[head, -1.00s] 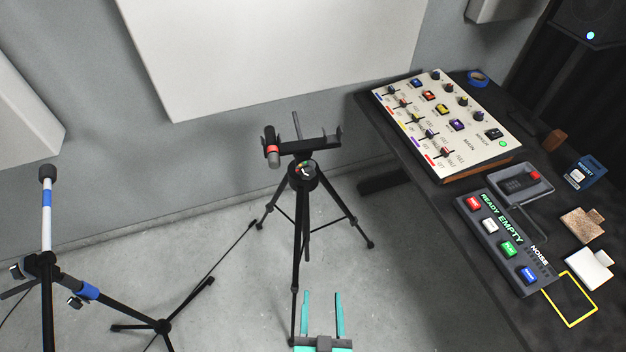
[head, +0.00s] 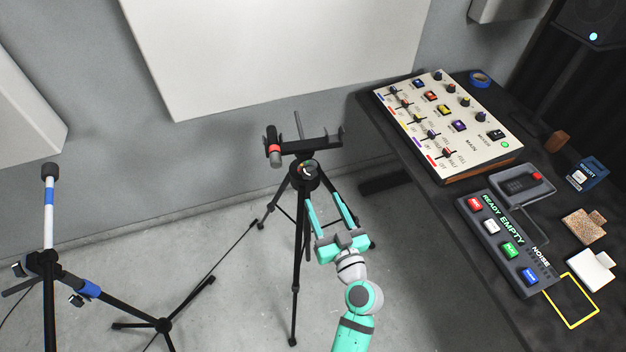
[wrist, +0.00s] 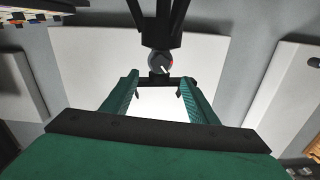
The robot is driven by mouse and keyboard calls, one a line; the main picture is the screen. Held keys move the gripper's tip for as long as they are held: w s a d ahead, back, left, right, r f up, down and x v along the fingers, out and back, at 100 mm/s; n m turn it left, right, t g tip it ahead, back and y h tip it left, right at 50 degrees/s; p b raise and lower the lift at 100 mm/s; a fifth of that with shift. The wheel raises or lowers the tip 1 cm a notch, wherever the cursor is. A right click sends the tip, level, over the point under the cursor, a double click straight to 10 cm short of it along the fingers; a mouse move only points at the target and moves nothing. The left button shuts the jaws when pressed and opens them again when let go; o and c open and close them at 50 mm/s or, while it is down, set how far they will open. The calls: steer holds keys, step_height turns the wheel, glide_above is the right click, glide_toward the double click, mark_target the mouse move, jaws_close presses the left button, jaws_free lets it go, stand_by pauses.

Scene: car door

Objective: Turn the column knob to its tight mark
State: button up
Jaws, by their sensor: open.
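The column knob (head: 306,173) is a dark round dial on the front of the black tripod, below its wide cradle. It carries small coloured marks and a pale pointer. In the wrist view the knob (wrist: 160,64) shows a white pointer line and a red mark at its right side; the tripod looks upside down there. My teal gripper (head: 325,197) is open and empty, just below and in front of the knob. In the wrist view its fingers (wrist: 159,82) stand apart, with the knob slightly beyond the tips, roughly centred. No contact shows.
A red-banded black cylinder (head: 274,150) sits at the cradle's left end. A stand with blue bands (head: 48,215) is at the left. The dark table (head: 400,150) at right bears a mixer panel (head: 450,125) and a button box (head: 507,245). The wall is behind the tripod.

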mark_target(311, 176)
steer(key=x, duration=0.9)
steer(key=shift+w+a+f, duration=0.1)
steer(key=shift+w, duration=0.1)
steer(key=shift+c, duration=0.6)
steer(key=c, duration=1)
